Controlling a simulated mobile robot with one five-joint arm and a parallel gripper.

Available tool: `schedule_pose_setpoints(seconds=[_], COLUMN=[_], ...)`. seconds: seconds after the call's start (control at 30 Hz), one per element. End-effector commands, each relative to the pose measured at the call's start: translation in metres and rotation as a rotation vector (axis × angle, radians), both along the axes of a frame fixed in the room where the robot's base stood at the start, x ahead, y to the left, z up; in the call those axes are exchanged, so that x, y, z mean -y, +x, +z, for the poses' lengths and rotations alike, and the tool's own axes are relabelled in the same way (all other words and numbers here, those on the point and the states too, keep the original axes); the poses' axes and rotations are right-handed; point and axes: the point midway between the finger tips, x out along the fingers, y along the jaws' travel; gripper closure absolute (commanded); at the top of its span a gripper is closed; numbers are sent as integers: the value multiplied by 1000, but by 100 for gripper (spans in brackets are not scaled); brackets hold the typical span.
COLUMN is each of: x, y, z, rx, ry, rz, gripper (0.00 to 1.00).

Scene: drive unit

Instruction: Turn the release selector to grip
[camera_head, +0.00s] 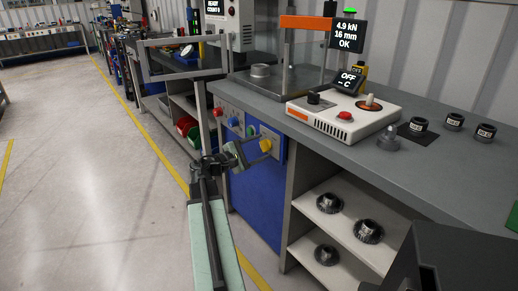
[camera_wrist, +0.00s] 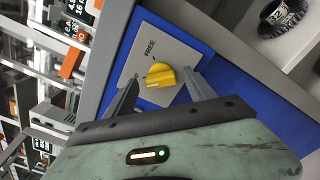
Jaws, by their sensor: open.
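The release selector is a yellow knob (camera_wrist: 161,76) on a light grey plate (camera_wrist: 139,61) on the blue cabinet front. It shows in the head view as a small yellow knob (camera_head: 265,145). The plate reads FREE above the knob in the wrist view, with a second, partly hidden label at its lower left. A small dark mark sits at the knob's left end, near the second label. My gripper (camera_wrist: 163,85) is open, one finger on each side of the knob; I cannot tell whether they touch it. My gripper (camera_head: 256,150) is in front of the cabinet in the head view.
Open shelves with gears (camera_head: 369,231) stand to the right. The floor (camera_head: 90,180) at left is clear.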

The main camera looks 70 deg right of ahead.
Motion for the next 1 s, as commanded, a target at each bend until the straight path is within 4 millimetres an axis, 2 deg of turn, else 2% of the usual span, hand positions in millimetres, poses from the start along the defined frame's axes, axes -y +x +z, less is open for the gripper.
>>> schedule_pose_setpoints(seconds=[0.3, 0.4, 0.53, 1.0], x=[-48, -59, -64, -64], y=[32, 39, 42, 44], z=[0, 0, 0, 0], rx=[0, 0, -1, 0], ry=[0, 0, 0, 0], rz=[4, 4, 2, 4], gripper=[36, 36, 36, 36])
